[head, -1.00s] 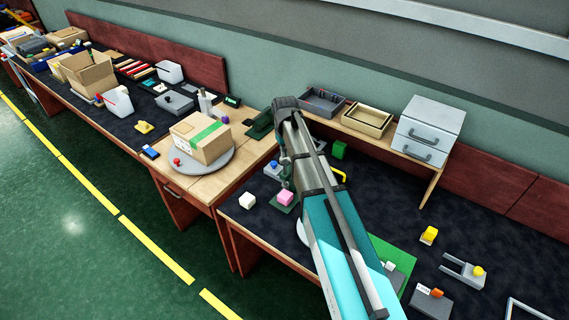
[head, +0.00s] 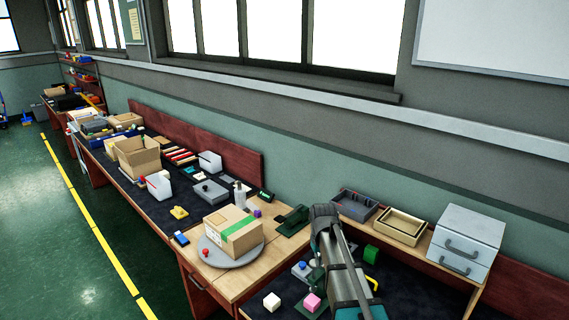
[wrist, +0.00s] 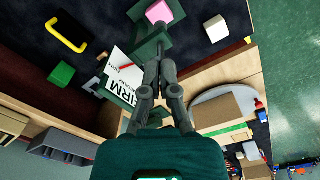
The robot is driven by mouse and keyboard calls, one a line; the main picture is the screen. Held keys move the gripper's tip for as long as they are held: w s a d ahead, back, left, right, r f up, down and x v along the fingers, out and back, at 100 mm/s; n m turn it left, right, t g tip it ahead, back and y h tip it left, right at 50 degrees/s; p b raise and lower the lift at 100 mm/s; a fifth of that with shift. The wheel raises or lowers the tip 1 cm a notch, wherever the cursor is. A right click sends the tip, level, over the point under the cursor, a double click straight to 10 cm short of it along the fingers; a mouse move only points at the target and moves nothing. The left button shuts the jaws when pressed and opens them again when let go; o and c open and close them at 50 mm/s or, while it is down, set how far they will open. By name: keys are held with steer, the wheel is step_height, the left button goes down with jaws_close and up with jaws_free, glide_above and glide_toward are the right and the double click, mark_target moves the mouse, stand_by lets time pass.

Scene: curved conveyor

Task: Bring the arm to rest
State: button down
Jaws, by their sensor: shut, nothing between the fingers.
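My arm comes up from the bottom of the head view, its teal link in front of the dark bench mat. In the wrist view my gripper (wrist: 160,45) is shut, its fingers together with nothing between them. The pink cube also shows in the head view (head: 312,302), left of my arm. In the head view the fingers are hidden behind the arm.
A white cube (head: 271,301) and a green cube (head: 371,254) stand near my arm. A cardboard box (head: 234,230) sits on a grey round plate (head: 213,256) to the left. A grey drawer unit (head: 467,243) and two trays stand at the right. The floor at left is clear.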

steer(key=s+d+m, duration=0.2)
steer(key=s, duration=1.6)
steer(key=shift+s+d+f+b, duration=0.2)
steer(key=shift+d+f+b, duration=0.15)
